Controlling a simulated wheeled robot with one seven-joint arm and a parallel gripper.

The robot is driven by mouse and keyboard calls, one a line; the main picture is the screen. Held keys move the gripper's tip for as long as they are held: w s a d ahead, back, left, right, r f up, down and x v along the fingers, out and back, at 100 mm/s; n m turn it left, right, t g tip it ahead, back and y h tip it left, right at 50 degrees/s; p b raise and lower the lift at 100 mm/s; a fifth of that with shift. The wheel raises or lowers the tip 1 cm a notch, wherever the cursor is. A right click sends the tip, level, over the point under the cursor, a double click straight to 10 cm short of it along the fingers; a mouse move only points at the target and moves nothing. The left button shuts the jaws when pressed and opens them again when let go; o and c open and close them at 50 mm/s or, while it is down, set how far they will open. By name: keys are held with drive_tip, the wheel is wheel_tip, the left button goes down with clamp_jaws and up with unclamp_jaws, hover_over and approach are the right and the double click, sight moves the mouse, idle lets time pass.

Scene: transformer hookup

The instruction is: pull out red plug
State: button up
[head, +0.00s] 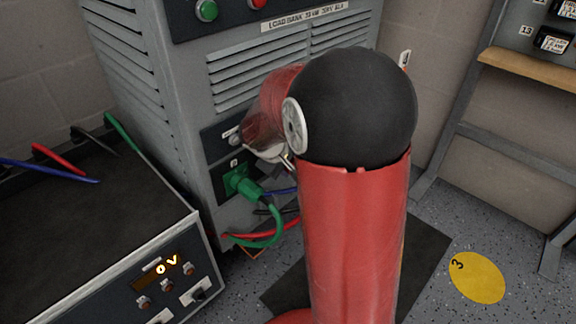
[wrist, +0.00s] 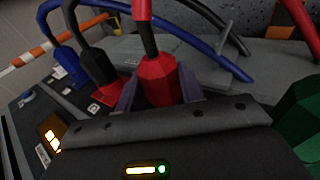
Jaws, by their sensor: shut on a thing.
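In the wrist view the red plug (wrist: 158,80) stands between the two fingers of my gripper (wrist: 157,90), which is shut on it. A red cable (wrist: 143,14) leads from its top. The gripper body hides the plug's lower end, so I cannot tell how deep it sits. In the head view my red arm hides the red plug and most of my gripper, which is close to the front panel of the grey load bank (head: 222,135).
In the wrist view a black plug (wrist: 98,66) and a blue plug (wrist: 65,58) are to the left, and a green plug (wrist: 302,110) is close on the right. In the head view the green plug (head: 241,183) is in the panel. A bench unit (head: 160,275) reading 0 V stands left.

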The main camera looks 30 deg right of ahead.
drive_tip(key=shift+h, duration=0.3)
drive_tip(key=h, duration=0.1)
drive_tip(key=t+h, duration=0.2)
drive_tip(key=shift+a+f, duration=0.25)
drive_tip(key=o, duration=0.6)
drive_tip(key=shift+s+d+r+h, duration=0.1)
drive_tip(key=shift+d+r+h, duration=0.05)
drive_tip(key=shift+h, duration=0.45)
drive_tip(key=shift+c, duration=0.2)
drive_tip(key=shift+s+f, duration=0.1)
drive_tip(key=shift+f, duration=0.15)
clamp_jaws()
drive_tip(key=shift+s+f+n, duration=0.15)
drive_tip(key=shift+s+n, duration=0.15)
drive_tip(key=shift+s, duration=0.1)
drive_tip(key=shift+s+d, duration=0.15)
drive_tip(key=shift+s, duration=0.05)
drive_tip(key=shift+s+d, duration=0.1)
drive_tip(key=shift+s, duration=0.3)
drive_tip(key=shift+s+d, duration=0.15)
drive_tip(key=shift+s, duration=0.15)
drive_tip(key=shift+s+d, duration=0.1)
drive_tip(key=shift+s, duration=0.2)
